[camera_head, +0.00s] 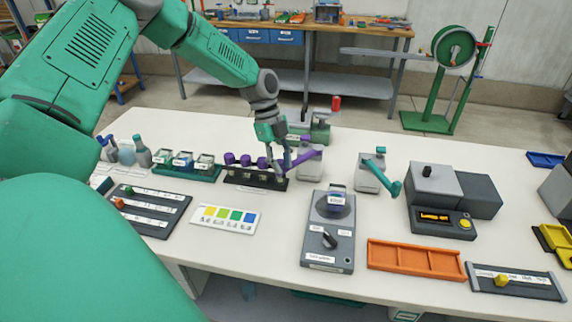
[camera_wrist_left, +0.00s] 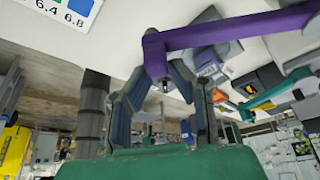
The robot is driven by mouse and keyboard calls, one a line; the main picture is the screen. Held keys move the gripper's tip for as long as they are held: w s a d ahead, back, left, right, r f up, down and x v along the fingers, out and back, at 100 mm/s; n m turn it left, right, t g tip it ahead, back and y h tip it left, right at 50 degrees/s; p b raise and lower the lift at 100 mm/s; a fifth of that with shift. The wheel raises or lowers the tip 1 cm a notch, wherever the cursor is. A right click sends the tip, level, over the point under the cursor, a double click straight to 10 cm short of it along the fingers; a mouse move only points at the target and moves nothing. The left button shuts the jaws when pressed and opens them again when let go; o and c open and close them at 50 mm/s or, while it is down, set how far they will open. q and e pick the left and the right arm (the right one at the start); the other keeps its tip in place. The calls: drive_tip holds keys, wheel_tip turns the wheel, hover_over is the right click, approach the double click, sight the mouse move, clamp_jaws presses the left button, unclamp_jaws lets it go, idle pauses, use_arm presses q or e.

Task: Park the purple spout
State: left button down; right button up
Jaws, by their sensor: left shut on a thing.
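The purple spout (camera_head: 301,159) is a slanting arm on a grey dispenser (camera_head: 310,167) near the middle of the table. Its outer end points left, toward the black rack (camera_head: 270,184) with several purple-topped items. My left gripper (camera_head: 276,163) comes down from above and is shut on the spout's outer end. In the left wrist view the purple spout (camera_wrist_left: 235,28) crosses the top, and its near end is at the fingers of my left gripper (camera_wrist_left: 165,85). The exact contact is partly hidden by the fingers. My right gripper is out of view.
A second grey dispenser (camera_head: 367,177) with a teal spout (camera_head: 382,176) stands to the right. A teal rack (camera_head: 186,172) with jars is left. A grey device with a dial (camera_head: 328,230) and an orange tray (camera_head: 416,262) are in front. White table is clear between them.

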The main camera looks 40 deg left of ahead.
use_arm(q)
drive_tip(key=shift+a, duration=0.2)
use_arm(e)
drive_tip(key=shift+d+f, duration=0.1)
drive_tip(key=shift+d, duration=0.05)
use_arm(q)
drive_tip(key=shift+w+a, duration=0.1)
drive_tip(key=shift+a, duration=0.05)
drive_tip(key=c, duration=1.4)
unclamp_jaws()
drive_tip(key=shift+c, duration=0.2)
drive_tip(key=shift+a+f, duration=0.2)
drive_tip(key=shift+a, duration=0.15)
drive_tip(key=shift+r, duration=0.1)
drive_tip(key=shift+a+r, duration=0.1)
drive_tip(key=shift+r, duration=0.25)
drive_tip(key=v, duration=1.1)
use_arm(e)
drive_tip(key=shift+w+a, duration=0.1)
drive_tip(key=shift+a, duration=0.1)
